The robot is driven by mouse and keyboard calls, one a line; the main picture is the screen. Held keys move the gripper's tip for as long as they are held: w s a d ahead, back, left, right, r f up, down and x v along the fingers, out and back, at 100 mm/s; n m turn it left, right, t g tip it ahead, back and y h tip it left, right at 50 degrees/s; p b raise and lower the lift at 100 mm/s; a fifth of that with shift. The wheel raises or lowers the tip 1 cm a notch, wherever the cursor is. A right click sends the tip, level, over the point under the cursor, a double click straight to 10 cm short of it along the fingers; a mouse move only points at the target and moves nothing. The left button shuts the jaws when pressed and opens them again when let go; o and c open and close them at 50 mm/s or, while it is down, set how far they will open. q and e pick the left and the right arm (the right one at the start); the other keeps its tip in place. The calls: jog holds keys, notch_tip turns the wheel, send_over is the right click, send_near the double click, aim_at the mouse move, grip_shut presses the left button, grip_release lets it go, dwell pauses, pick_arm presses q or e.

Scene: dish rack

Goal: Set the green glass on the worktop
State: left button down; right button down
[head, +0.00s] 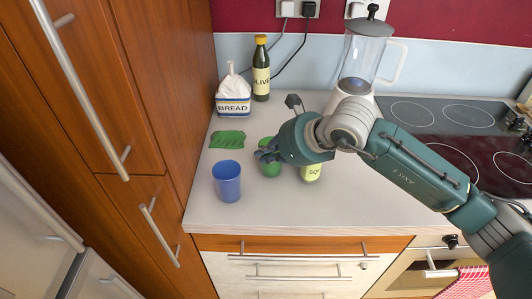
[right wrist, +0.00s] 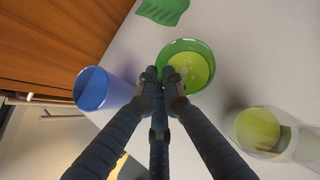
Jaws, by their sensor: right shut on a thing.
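The green glass (head: 270,169) is near the front of the worktop (head: 290,212), partly hidden behind my right gripper (head: 265,154). In the right wrist view, the green glass (right wrist: 202,85) shows its open mouth and a yellow-green inside. My right gripper (right wrist: 163,76) is shut on the near-left rim of the glass. The glass looks upright, and I cannot tell whether its base touches the worktop. My left gripper is not in view.
A blue glass (head: 228,182) stands just left of the green one, and a yellow-green labelled container (head: 311,173) just right. A green flat item (head: 228,139), bread bag (head: 233,98), olive bottle (head: 261,72) and blender (head: 362,55) are behind. The front-right worktop is clear.

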jog(key=shift+f, duration=0.1)
jog(key=c, duration=1.8)
grip_release()
jog(key=v, duration=1.2)
grip_shut()
